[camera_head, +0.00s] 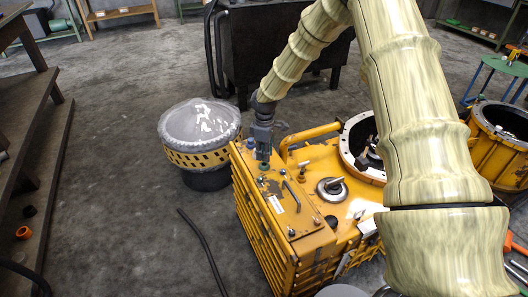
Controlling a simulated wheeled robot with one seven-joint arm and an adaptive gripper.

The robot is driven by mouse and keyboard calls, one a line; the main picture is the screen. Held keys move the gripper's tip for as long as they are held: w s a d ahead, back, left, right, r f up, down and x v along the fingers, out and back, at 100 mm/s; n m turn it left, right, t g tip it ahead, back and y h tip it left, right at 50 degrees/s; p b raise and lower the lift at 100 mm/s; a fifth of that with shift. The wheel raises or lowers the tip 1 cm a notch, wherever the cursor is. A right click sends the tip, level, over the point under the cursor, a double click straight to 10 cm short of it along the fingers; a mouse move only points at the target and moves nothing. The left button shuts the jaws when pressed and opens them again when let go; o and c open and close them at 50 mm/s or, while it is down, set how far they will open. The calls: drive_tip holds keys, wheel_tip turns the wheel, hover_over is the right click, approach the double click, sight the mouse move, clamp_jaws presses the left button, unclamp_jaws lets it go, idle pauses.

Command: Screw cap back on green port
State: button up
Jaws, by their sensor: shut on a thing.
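The yellow transmission housing (265,230) stands in the middle of the view, with several small ports and fittings on its top panel. My gripper (263,158) points down at the far left part of this panel and is shut on a small cap, which the fingers mostly hide. A greenish port (263,167) shows right at the fingertips. I cannot tell whether the cap is seated on it. A blue-green fitting (250,144) sits just behind and left of the fingers.
A yellow drum with a grey domed lid (200,124) stands left of the housing. A round opening with a pale flange (348,140) and a yellow pipe handle (312,132) lie right of my gripper. A dark hose (202,250) lies on the floor. Dark shelves (50,150) stand at the left.

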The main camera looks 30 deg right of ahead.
drive_tip(key=shift+f, duration=0.6)
drive_tip(key=shift+f+p, duration=0.3)
drive_tip(key=shift+p, duration=0.45)
idle(0.5)
drive_tip(key=shift+f, duration=0.65)
idle(0.5)
drive_tip(key=m+p, duration=0.2)
drive_tip(key=m, duration=0.1)
drive_tip(key=shift+r, duration=0.25)
drive_tip(key=shift+f+m, duration=0.25)
drive_tip(key=shift+m, duration=0.85)
